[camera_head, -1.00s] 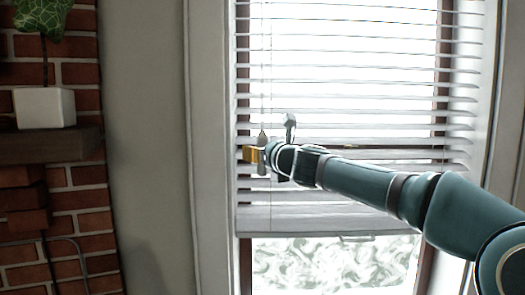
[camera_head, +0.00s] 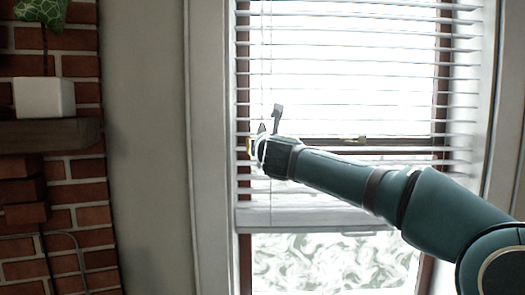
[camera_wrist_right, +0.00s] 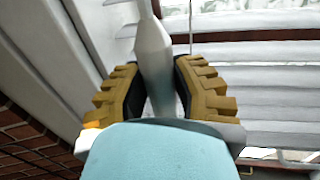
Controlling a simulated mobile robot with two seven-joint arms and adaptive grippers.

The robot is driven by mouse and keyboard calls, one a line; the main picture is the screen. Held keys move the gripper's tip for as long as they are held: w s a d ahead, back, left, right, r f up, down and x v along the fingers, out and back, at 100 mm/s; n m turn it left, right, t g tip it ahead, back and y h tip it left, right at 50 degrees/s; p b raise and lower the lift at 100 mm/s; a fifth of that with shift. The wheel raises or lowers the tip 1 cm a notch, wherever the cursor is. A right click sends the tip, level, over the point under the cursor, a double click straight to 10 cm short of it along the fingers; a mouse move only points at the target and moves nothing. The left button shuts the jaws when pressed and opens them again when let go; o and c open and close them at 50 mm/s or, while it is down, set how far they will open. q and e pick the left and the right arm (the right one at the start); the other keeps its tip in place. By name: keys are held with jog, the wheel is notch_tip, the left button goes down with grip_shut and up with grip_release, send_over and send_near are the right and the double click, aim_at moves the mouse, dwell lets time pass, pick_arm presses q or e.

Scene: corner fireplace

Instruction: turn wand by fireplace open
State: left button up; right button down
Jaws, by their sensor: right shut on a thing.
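The wand (camera_wrist_right: 153,55) is a pale grey rod with a thick, tapered lower end in the right wrist view. My right gripper (camera_wrist_right: 160,95), with ridged tan fingers and dark pads, is shut on that thick end. In the head view my right gripper (camera_head: 252,148) is at the left side of the blind (camera_head: 350,215), and its wrist hides most of the fingers and the wand's lower end. The blind's upper slats look thin and nearly edge-on, with bright light between them. My left gripper is not in view.
The white window frame (camera_head: 212,180) stands close to the left of my right gripper. Further left are a bare wall (camera_head: 145,150), the brick fireplace (camera_head: 85,195) and a mantel shelf (camera_head: 50,133) with a white pot (camera_head: 44,97).

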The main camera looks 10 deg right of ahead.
jog(key=shift+m+h, duration=0.5)
jog(key=shift+h, duration=0.3)
jog(key=shift+r, duration=0.1)
jog(key=c, duration=0.7)
grip_release()
jog(key=shift+c, duration=0.2)
jog(key=s+a, duration=0.1)
jog(key=s, duration=1.1)
